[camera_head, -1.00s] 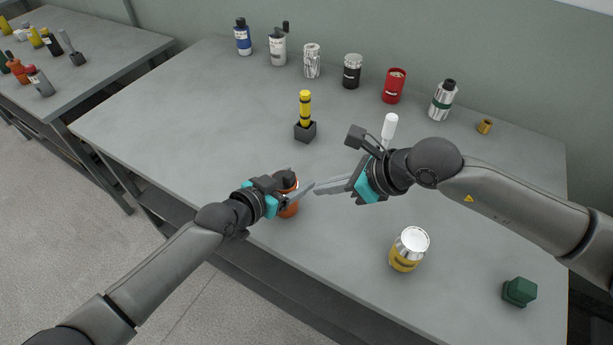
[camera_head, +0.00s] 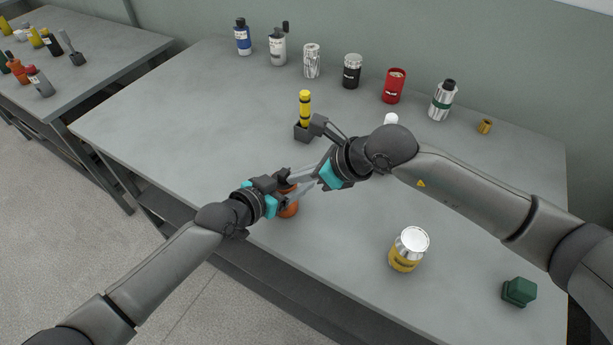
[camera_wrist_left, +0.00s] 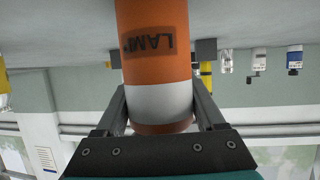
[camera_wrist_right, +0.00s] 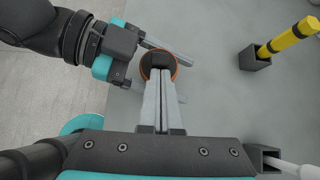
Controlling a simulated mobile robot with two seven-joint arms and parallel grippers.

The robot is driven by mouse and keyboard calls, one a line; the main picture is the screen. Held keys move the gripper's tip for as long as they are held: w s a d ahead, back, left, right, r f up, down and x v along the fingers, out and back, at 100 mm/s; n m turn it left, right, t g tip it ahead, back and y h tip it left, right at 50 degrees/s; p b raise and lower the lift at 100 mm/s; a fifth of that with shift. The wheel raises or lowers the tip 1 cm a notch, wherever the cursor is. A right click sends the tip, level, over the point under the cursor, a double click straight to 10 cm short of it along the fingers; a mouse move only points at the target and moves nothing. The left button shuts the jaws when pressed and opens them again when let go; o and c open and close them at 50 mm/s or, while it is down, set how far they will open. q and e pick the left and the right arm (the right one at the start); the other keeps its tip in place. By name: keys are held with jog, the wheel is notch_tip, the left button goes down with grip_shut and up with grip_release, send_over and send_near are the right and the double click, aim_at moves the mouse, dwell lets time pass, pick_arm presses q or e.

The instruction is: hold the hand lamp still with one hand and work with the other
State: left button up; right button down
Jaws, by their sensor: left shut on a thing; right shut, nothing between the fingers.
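The hand lamp (camera_head: 289,209) is an orange cylinder with a dark top, upright near the table's front edge. In the left wrist view the lamp (camera_wrist_left: 155,55) shows a dark label and a pale band. My left gripper (camera_head: 291,196) is shut on the lamp from the left, one finger on each side. My right gripper (camera_head: 287,187) is shut and empty, its fingertips at the lamp's top. In the right wrist view the fingertips (camera_wrist_right: 160,72) overlap the lamp's dark round top (camera_wrist_right: 157,61); I cannot tell if they touch it. The right fingers partly hide the lamp in the head view.
A yellow-and-black stick (camera_head: 305,107) stands in a dark block (camera_head: 302,133) behind the lamp. A white-topped thing (camera_head: 391,119) is mostly hidden by my right arm. A yellow-labelled can (camera_head: 408,250) and green block (camera_head: 519,292) stand at right. Several containers line the back.

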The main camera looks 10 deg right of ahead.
jog(key=shift+w+a, duration=0.5)
jog(key=shift+a, duration=0.25)
jog(key=d, duration=0.1)
jog(key=s+d, duration=0.2)
jog(key=shift+s+d, duration=0.25)
jog(key=shift+d, duration=0.1)
jog(key=v, duration=1)
jog(key=shift+a, duration=0.15)
jog(key=shift+w, duration=0.1)
pick_arm(q)
jog(key=o, duration=1.5)
jog(key=shift+s+a, duration=0.1)
